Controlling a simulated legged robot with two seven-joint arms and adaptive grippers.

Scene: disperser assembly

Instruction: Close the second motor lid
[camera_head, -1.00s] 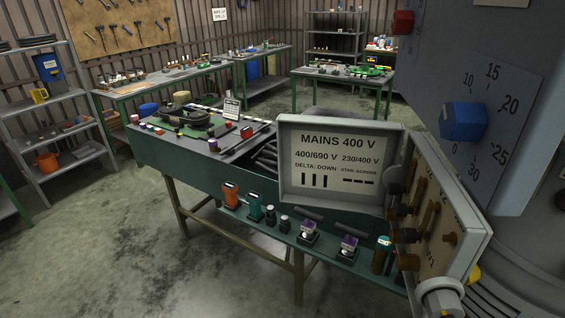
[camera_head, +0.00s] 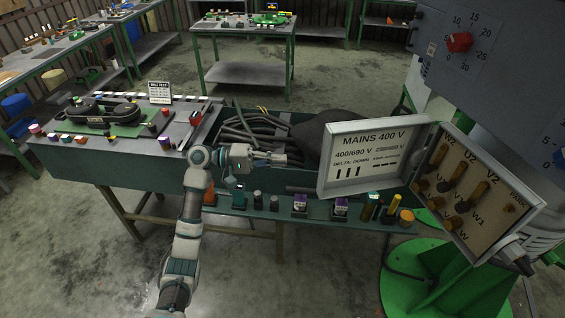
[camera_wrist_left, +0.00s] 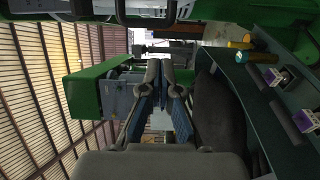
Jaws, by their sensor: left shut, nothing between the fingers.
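The motor lid (camera_head: 372,156) is a grey-white plate labelled "MAINS 400 V" in the head view. It stands open, upright, to the left of the terminal box (camera_head: 533,203), whose brown board with several posts is exposed. My left gripper (camera_head: 288,159) is shut and empty, left of the lid and apart from it, above the green bench's edge. Its closed fingers also show in the left wrist view (camera_wrist_left: 165,75). I cannot make out the lid in the wrist view. My right gripper is not in view.
A green bench trough (camera_head: 250,125) holds dark cables. Its front shelf (camera_head: 300,222) carries several small items, including purple-topped blocks and a yellow cylinder (camera_head: 393,206). A grey panel with a red knob (camera_head: 459,42) rises above the terminal box. A green stand (camera_head: 440,285) is below it.

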